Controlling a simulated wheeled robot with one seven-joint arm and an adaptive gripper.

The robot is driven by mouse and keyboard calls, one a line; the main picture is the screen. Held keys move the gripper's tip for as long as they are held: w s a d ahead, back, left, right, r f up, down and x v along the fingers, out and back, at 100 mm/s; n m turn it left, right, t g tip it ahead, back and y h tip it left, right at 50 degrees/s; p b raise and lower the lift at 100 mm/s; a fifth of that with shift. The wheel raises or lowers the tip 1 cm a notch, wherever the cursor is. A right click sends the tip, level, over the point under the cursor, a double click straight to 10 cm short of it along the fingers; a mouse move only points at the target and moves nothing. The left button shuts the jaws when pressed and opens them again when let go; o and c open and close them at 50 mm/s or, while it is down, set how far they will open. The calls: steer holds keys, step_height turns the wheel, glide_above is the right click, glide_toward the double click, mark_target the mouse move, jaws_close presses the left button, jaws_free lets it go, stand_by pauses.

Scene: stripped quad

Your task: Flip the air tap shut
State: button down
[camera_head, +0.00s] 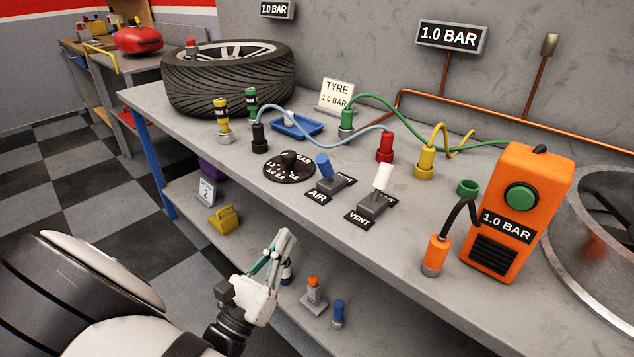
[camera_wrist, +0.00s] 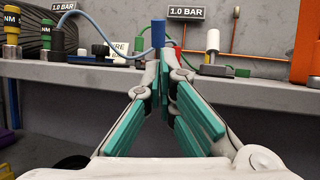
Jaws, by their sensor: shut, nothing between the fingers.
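The air tap is a small grey block with a blue lever (camera_head: 325,167) and an "AIR" label plate (camera_head: 317,196) on the bench. Its lever leans to the left and back in the head view. The blue lever (camera_wrist: 158,33) rises just above my fingertips in the wrist view, and its base is hidden behind them. My gripper (camera_head: 284,234) is shut and empty, off the bench's front edge and below the tap. In the wrist view my gripper (camera_wrist: 163,56) has its teal-padded fingers together at the tips, apparently short of the tap.
The vent tap's white lever (camera_head: 384,178) stands close to the right. A round dial (camera_head: 289,166) sits to the left. An orange 1.0 BAR box (camera_head: 515,215) and hoses stand further right and behind. The bench front edge (camera_wrist: 80,75) lies ahead; a lower shelf holds small items.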

mark_target(324, 170)
steer(key=shift+w, duration=0.1)
steer(key=b+x, duration=0.2)
steer(key=x, duration=1.2)
steer(key=shift+d+b, duration=0.1)
steer(key=shift+b, duration=0.2)
steer(key=shift+r+g+p, duration=0.2)
steer(key=shift+g+p, duration=0.2)
steer(key=shift+p, duration=0.35)
